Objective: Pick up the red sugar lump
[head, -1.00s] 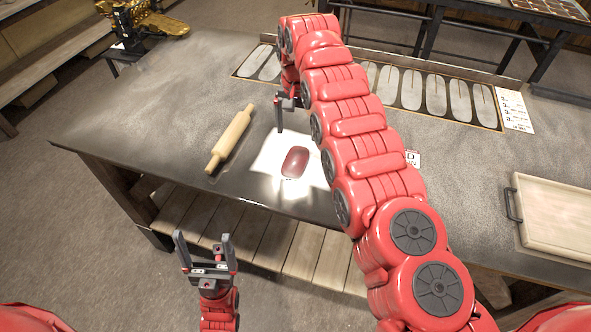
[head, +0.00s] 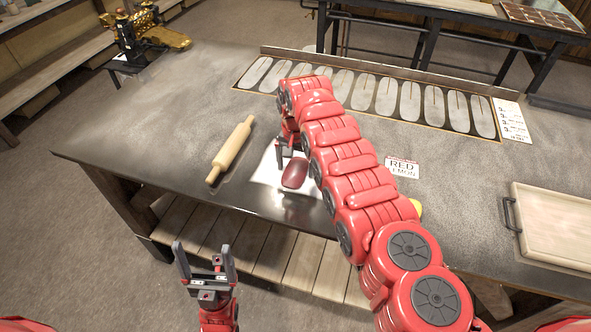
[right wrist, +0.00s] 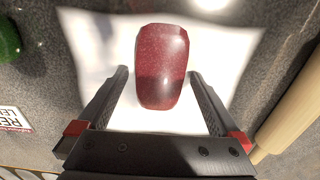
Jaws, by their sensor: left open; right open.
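The red sugar lump (head: 295,173) is a glossy dark red rounded block. It lies on a white sheet (head: 266,168) near the front edge of the table. My right gripper (head: 289,150) is open just behind and above the lump in the head view, partly hidden by my arm. In the right wrist view the lump (right wrist: 162,66) lies ahead of and partly between the open fingers (right wrist: 160,82), with a gap on each side. My left gripper (head: 204,262) is open and empty, in front of the table and low.
A wooden rolling pin (head: 232,149) lies left of the sheet. A label card (head: 402,167) is right of my arm. A green thing (right wrist: 8,40) shows in the right wrist view. A wooden tray (head: 556,225) stands at the right. The table's left part is clear.

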